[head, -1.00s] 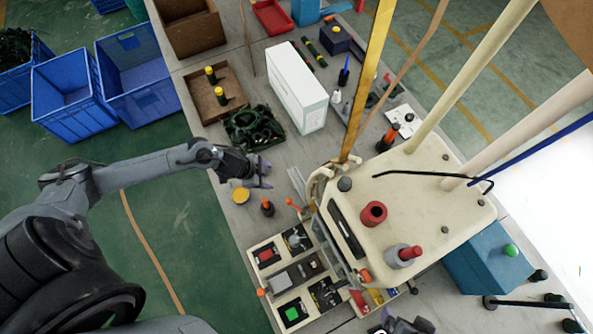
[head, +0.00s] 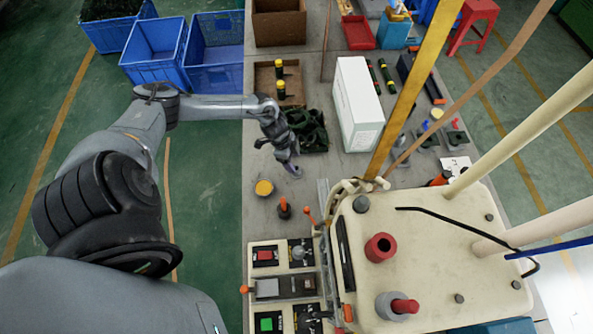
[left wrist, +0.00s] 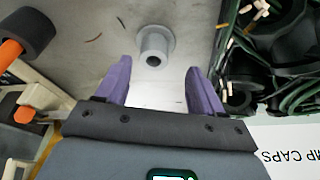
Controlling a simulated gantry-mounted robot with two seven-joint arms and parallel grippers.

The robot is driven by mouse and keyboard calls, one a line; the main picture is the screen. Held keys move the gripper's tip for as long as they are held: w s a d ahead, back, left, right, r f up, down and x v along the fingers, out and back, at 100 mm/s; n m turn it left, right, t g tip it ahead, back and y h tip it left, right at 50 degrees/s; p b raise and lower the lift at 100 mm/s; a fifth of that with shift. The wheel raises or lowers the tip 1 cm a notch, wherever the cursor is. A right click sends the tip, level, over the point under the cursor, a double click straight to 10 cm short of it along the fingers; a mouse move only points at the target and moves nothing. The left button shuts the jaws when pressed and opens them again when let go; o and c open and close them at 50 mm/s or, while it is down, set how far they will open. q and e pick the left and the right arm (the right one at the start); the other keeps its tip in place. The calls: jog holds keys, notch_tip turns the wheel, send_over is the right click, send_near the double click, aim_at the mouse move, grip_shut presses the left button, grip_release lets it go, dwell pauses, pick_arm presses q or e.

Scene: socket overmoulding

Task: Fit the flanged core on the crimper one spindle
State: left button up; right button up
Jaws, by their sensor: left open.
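A grey flanged core (left wrist: 154,46) stands on the grey tabletop in the left wrist view, its round hole facing the camera. My left gripper (left wrist: 158,80) is open and empty, its purple fingers spread with the core just beyond and between their tips. In the head view my left gripper (head: 291,169) points down over the table, and I cannot make out the core there. A cream machine (head: 440,260) carries a red hollow cylinder (head: 380,247) and a grey flanged piece with a red top (head: 397,306). I cannot tell which part is the crimper one spindle. My right gripper is not in view.
A dark green tray of cables (head: 312,135) lies close beside the left gripper. A white box (head: 358,105) stands to its right. A yellow disc (head: 264,187) and an orange-topped black piece (head: 284,208) are nearer, before the button panel (head: 283,275).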

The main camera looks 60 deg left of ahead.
aim_at(296, 168)
pick_arm(q)
jog(key=x, duration=0.2)
jog(key=d+x, duration=0.1)
jog(key=x, duration=0.1)
jog(key=shift+s+f, duration=0.1)
jog(key=shift+s, duration=0.05)
jog(key=shift+f, duration=0.35)
jog(key=c, duration=1.1)
